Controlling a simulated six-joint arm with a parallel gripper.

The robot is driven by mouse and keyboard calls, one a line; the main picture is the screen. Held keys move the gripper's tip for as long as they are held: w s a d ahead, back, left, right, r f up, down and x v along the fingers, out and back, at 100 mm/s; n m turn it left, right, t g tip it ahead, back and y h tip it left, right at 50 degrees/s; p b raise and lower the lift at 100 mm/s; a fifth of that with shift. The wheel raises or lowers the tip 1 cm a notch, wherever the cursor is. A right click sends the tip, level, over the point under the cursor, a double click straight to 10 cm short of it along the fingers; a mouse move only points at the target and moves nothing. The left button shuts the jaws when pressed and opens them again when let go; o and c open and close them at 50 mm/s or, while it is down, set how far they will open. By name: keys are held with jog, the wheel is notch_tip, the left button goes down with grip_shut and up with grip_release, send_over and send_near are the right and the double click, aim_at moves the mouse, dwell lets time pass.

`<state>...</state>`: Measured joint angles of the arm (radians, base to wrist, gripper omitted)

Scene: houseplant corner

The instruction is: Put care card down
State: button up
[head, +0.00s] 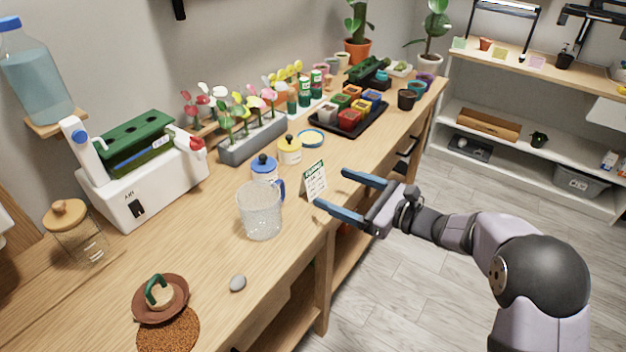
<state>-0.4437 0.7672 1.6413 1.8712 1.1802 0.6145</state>
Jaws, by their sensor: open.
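The care card (315,181) is a small white card with a green heading and lines of print. It stands upright, leaning slightly, near the front edge of the wooden bench (220,255). My gripper (331,191) is open, with its two blue-grey fingers pointing left toward the card. The near fingertip is just below the card's lower right corner and the far fingertip is to its right. I cannot tell whether a finger touches the card. Nothing shows between the fingers.
A clear glass jug (261,212) and a blue-lidded jar (264,168) stand just left of the card. A yellow jar (290,150) and a black tray (375,122) of colored pots are behind. A grey stone (238,284) lies at the front. The bench is bare right of the card.

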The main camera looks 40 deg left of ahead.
aim_at(314, 169)
jog(key=shift+w+a+r+m+t+y, duration=0.55)
jog(key=shift+w+a+r+m, duration=0.2)
jog(key=shift+a, duration=0.2)
jog(key=shift+w+a+f+p, duration=0.1)
jog(key=shift+a+p, duration=0.3)
jog(key=shift+a, duration=0.8)
jog(key=shift+w+a+f+p, duration=0.15)
jog(key=shift+a+p, duration=0.25)
jog(key=shift+a, duration=0.8)
jog(key=shift+w+a+f+p, duration=0.1)
jog(key=shift+a+p, duration=0.3)
jog(key=shift+a, duration=0.8)
jog(key=c, duration=1.2)
notch_tip(314, 169, up, 10)
jog(key=shift+r+b, duration=0.1)
jog(key=shift+b, duration=0.6)
